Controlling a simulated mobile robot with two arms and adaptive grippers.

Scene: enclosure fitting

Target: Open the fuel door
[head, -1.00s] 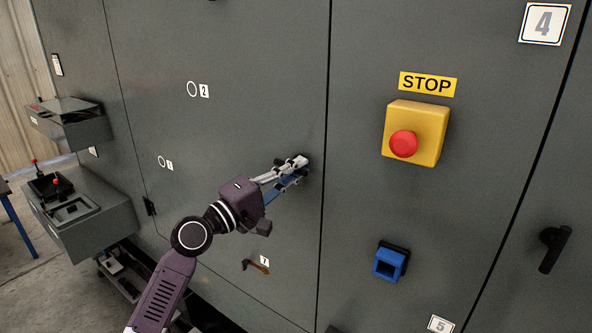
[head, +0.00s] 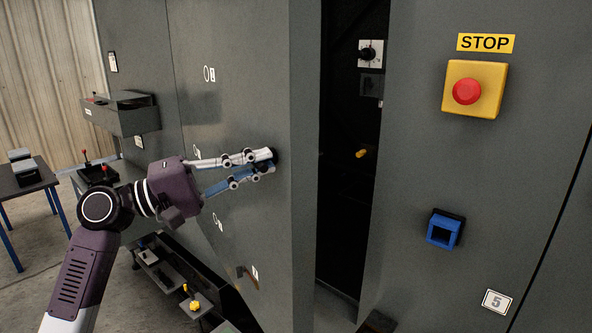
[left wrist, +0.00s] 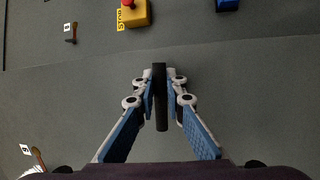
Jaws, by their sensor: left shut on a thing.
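The grey enclosure door (head: 240,85) stands partly open in the head view, swung out toward me. A dark gap shows between its free edge and the panel on the right. My left gripper (head: 268,162) is at the door's face near that edge. In the left wrist view, my left gripper (left wrist: 161,90) is shut on a dark upright bar handle (left wrist: 160,75), with a finger on each side of it. The handle is mostly hidden by the fingers in the head view. My right gripper is not in view.
Inside the opening are a dial switch (head: 370,53) and a yellow knob (head: 362,153). A yellow stop box (head: 474,88) and a blue square fitting (head: 444,229) sit on the right panel. A dark table (head: 30,178) stands at far left.

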